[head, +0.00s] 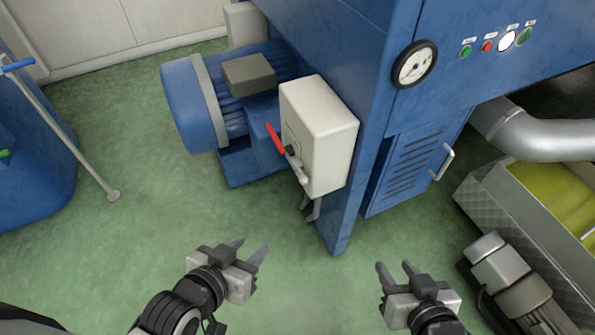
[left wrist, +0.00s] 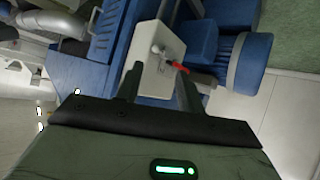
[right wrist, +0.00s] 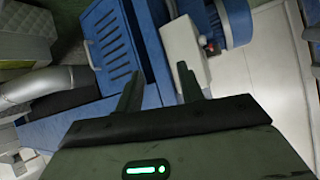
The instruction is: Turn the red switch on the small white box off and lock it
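The white box (head: 328,135) is fixed at the corner of the big blue machine. Its red switch handle (head: 275,138) sits on the left-facing side, slanting up and left from a dark pivot. A small grey metal piece (head: 299,170) is just below the handle; I cannot tell whether it is a lock. The box (left wrist: 147,85) and red handle (left wrist: 180,67) also show in the left wrist view. My left gripper (head: 251,247) is open and empty, below and left of the box. My right gripper (head: 394,265) is open and empty, below and right of it.
A blue motor (head: 190,105) stands behind and left of the box. The blue machine (head: 350,50) carries a gauge (head: 414,64) and buttons. A metal pipe (head: 540,135) and bin (head: 520,210) are at right. Green floor (head: 130,220) is clear at front left.

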